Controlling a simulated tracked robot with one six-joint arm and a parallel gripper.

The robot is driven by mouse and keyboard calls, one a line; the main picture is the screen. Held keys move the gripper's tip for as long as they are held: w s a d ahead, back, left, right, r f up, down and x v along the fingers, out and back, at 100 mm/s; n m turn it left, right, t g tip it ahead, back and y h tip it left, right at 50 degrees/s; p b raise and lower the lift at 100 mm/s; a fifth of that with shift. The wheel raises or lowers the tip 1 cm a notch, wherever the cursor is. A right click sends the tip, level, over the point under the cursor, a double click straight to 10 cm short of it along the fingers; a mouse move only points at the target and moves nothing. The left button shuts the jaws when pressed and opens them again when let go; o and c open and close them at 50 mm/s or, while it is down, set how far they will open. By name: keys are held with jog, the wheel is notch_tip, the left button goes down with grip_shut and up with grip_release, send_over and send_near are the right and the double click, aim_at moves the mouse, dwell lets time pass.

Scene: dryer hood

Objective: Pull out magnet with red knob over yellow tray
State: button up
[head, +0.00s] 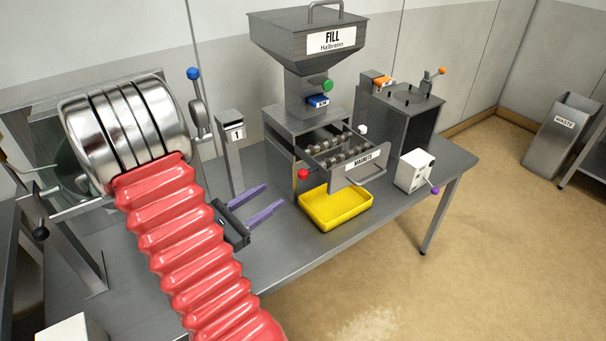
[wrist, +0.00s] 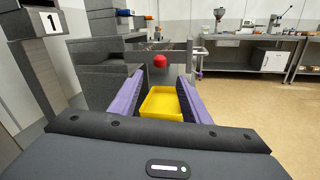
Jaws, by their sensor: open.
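The red knob (head: 303,174) sits on the left side of the drawer labelled MAGNETS (head: 362,170), which sticks out of the hopper machine. Bars, apparently magnets (head: 342,152), lie across the drawer; most of the red-knob bar is hidden. The yellow tray (head: 336,209) lies on the table below the drawer and looks empty. My gripper (head: 276,195), with purple fingers, is open and empty, left of the tray and apart from the knob. In the wrist view the red knob (wrist: 160,62) shows beyond and between the fingertips, above the yellow tray (wrist: 162,103).
A post marked 1 (head: 235,134) stands left of the hopper (head: 310,35). A white box with a purple knob (head: 414,170) stands right of the tray. A grey box (head: 398,110) is behind it. A steel drum (head: 125,127) is at left. The table front is partly clear.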

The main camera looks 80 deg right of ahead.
aim_at(299, 177)
jog(key=shift+x, duration=6.9)
grip_shut()
jog(key=shift+a, duration=0.1)
